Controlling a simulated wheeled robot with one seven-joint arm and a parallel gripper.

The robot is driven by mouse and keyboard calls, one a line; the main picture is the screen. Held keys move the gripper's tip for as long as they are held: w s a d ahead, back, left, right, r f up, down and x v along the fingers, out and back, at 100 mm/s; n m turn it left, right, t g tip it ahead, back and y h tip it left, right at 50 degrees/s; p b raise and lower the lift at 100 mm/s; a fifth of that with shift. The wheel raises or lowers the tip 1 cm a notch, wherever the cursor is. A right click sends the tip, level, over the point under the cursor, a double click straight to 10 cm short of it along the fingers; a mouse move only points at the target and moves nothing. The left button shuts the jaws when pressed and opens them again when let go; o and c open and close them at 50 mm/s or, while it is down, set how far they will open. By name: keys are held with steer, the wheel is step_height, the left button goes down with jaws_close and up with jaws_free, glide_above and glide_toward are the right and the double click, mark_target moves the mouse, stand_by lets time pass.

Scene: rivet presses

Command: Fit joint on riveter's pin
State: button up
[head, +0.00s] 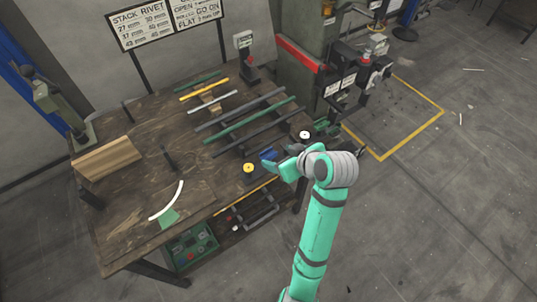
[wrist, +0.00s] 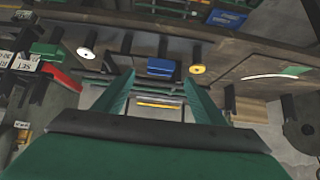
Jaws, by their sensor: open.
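My gripper (head: 281,158) is over the front right edge of the wooden table. In the wrist view my gripper (wrist: 160,84) has its two green fingers wide apart, with nothing held between them. A riveter (head: 352,75), a dark press on a green-grey column, stands beyond the table's right end; its pin is too small to make out. I cannot tell which piece is the joint. Green, grey and yellow bars (head: 250,120) lie across the table, and the yellow bar (wrist: 160,104) shows between my fingers in the wrist view.
A blue block (head: 263,155), a yellow disc (head: 249,168) and a white-topped spool (head: 305,135) are at the table's near right edge. A white curved strip (head: 168,202) and wooden blocks (head: 105,158) are on the left. Floor inside the yellow line (head: 412,130) is mostly clear.

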mark_target(271, 156)
steer(key=shift+x, duration=2.6)
steer(key=shift+s+f, duration=0.1)
steer(key=shift+f, duration=0.05)
steer(key=c, duration=1.1)
